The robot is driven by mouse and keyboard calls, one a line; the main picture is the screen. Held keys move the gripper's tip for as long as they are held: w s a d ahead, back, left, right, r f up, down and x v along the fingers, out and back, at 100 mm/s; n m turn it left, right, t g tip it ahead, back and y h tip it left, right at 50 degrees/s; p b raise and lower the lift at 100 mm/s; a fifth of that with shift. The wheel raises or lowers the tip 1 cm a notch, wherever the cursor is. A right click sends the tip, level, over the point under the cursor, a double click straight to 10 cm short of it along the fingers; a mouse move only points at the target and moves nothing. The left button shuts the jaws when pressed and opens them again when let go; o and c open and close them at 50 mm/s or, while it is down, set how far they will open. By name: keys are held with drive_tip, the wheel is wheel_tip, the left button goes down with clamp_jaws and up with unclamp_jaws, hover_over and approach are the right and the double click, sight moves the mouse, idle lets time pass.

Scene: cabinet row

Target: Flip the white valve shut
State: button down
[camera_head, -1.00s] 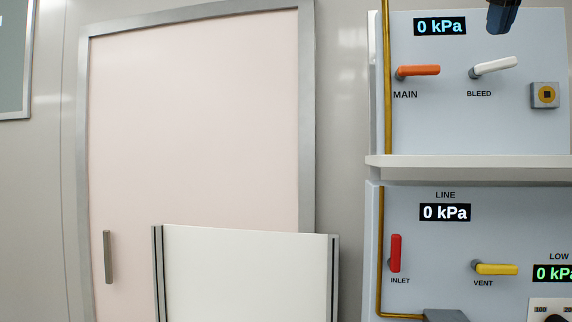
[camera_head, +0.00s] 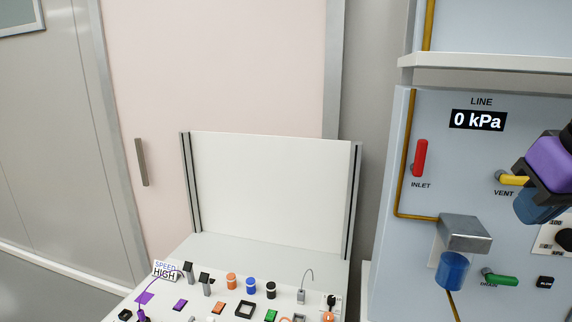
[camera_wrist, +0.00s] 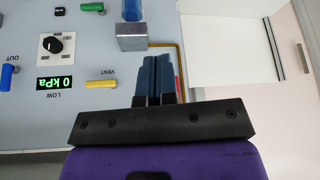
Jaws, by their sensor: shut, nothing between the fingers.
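The white valve, labelled BLEED in the earlier head view, shows in neither view now. My gripper (camera_head: 532,212) is at the right edge of the head view, in front of the lower panel near the yellow VENT valve (camera_head: 513,180). In the wrist view its blue fingers (camera_wrist: 157,62) are together with nothing between them. They stand beside the yellow lever and in front of the red INLET lever, which is partly hidden there.
The lower panel has a red INLET lever (camera_head: 421,158), a grey box with a blue cylinder (camera_head: 453,271) and a green lever (camera_head: 501,280). A shelf edge (camera_head: 490,65) juts out above. A control desk (camera_head: 240,245) with several knobs stands left.

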drive_tip(key=c, duration=1.5)
unclamp_jaws()
drive_tip(key=f, duration=0.1)
drive_tip(key=s+f, duration=0.1)
drive_tip(key=shift+s+a+f, duration=0.2)
drive_tip(key=shift+s+f, duration=0.05)
drive_tip(key=shift+f, duration=0.15)
drive_tip(key=o, duration=0.5)
drive_tip(key=shift+f, duration=0.1)
drive_tip(key=shift+o, duration=0.2)
drive_tip(key=w+d+r+m+t+h, duration=0.2)
drive_tip(key=w+d+r+m+t, duration=0.3)
drive_tip(key=r, duration=0.8)
drive_tip(key=w+d+r+m+t+h, duration=0.1)
drive_tip(key=w+d+r+m+t, duration=0.2)
drive_tip(key=d+r+m, duration=0.75)
drive_tip(key=w+d+r+m+t+h, duration=0.2)
drive_tip(key=w+r+m+t, duration=0.15)
drive_tip(key=r, duration=1.35)
drive_tip(key=shift+t, duration=0.25)
drive_tip(key=x, duration=1)
drive_tip(key=shift+w+f, duration=0.1)
drive_tip(key=shift+w, duration=0.2)
drive_tip(key=shift+c, duration=0.5)
